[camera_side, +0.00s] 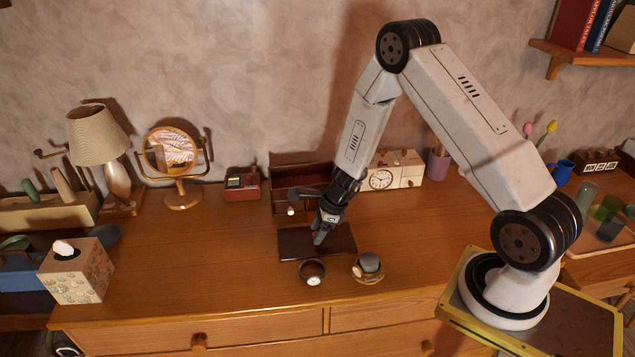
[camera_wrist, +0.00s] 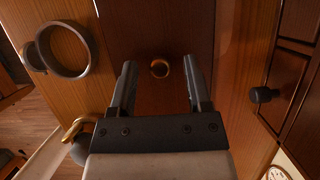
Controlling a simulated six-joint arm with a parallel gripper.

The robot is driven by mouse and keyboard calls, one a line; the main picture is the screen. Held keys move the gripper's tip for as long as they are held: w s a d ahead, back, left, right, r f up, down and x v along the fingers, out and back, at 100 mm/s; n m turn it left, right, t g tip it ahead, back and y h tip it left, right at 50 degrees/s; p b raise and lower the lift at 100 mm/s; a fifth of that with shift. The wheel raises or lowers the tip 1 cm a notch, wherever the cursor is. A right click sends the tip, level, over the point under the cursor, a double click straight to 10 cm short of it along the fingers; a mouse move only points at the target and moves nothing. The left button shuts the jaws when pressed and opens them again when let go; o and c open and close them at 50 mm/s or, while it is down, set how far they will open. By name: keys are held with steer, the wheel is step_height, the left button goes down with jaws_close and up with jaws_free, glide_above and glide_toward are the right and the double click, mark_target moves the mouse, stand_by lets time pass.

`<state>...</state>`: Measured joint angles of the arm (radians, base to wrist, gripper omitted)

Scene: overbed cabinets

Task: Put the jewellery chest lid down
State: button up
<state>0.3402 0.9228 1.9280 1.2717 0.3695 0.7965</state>
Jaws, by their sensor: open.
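The jewellery chest (camera_side: 281,205) is a dark red-brown wooden box against the back wall. Its lid (camera_side: 290,160) appears raised at the back; my arm hides its right side. In the wrist view the chest front (camera_wrist: 286,92) with a dark knob (camera_wrist: 262,94) is at the right edge, and the lid cannot be seen. My gripper (camera_side: 319,238) is open, pointing down over a dark flat panel (camera_side: 290,244) in front of the chest. In the wrist view a gold ring (camera_wrist: 160,68) shows on that panel between my fingertips (camera_wrist: 160,78). I hold nothing.
A clock box (camera_side: 382,179) is right of the chest, and a small red-brown box (camera_side: 242,185) is left.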

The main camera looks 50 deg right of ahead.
steer(key=v, duration=1.1)
steer(key=shift+r, duration=0.35)
steer(key=shift+s+d, duration=0.1)
steer(key=s+a+r+n+h, duration=0.1)
steer(key=s+a+r+n, duration=0.3)
steer(key=n, duration=0.9)
steer(key=s+a+r+n+h, duration=0.2)
steer(key=s+a+r+n, duration=0.2)
steer(key=n, duration=1)
steer(key=s+a, duration=0.2)
steer(key=a, duration=0.1)
steer(key=shift+s+a+g, duration=0.3)
steer(key=shift+s, duration=0.1)
